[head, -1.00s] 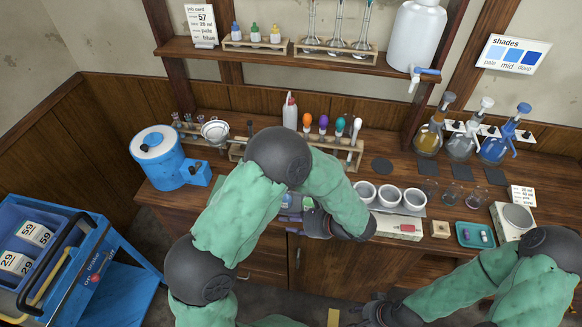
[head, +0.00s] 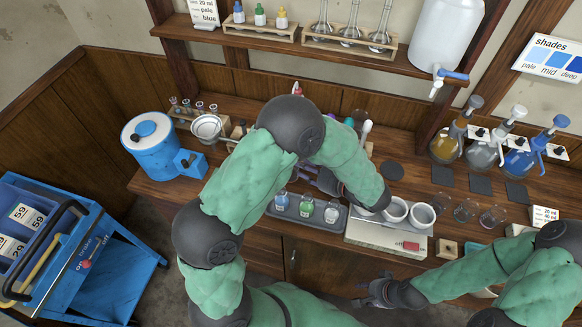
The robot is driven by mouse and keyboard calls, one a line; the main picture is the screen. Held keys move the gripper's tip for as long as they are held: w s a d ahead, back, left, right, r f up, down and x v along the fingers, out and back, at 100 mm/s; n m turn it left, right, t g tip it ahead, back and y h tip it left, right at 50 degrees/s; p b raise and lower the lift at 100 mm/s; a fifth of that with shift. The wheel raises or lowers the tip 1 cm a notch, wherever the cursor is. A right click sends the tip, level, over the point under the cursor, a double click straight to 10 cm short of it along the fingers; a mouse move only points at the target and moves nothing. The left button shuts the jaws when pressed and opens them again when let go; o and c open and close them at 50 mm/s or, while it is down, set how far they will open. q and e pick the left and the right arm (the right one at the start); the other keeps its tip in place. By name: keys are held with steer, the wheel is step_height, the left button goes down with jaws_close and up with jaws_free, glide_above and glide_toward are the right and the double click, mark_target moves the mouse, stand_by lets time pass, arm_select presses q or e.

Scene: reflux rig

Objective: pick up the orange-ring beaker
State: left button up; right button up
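Three small clear glass beakers stand on the bench at the right: a left one (head: 442,201), a middle one (head: 467,209) and a right one (head: 493,216). They are too small for me to tell which has an orange ring. My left gripper (head: 318,180) is over the bench behind the bottle tray, left of the beakers and apart from them. Its forearm partly covers it, so its opening is unclear. My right gripper (head: 366,293) is low in front of the bench, its fingers spread and empty, away from the beakers.
White cups (head: 422,215) on a pale block (head: 370,235) stand left of the beakers. A grey tray (head: 340,228) holds small bottles. Flasks (head: 484,150) stand behind the beakers with dark mats (head: 480,185) between. A blue pot (head: 150,150) is at the left.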

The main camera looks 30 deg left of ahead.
arm_select(q)
steer(key=a+f+b, duration=0.1)
steer(key=a+f, duration=0.3)
steer(key=a, duration=0.2)
steer(key=shift+w, duration=0.35)
steer(key=shift+a, duration=0.1)
jaws_close()
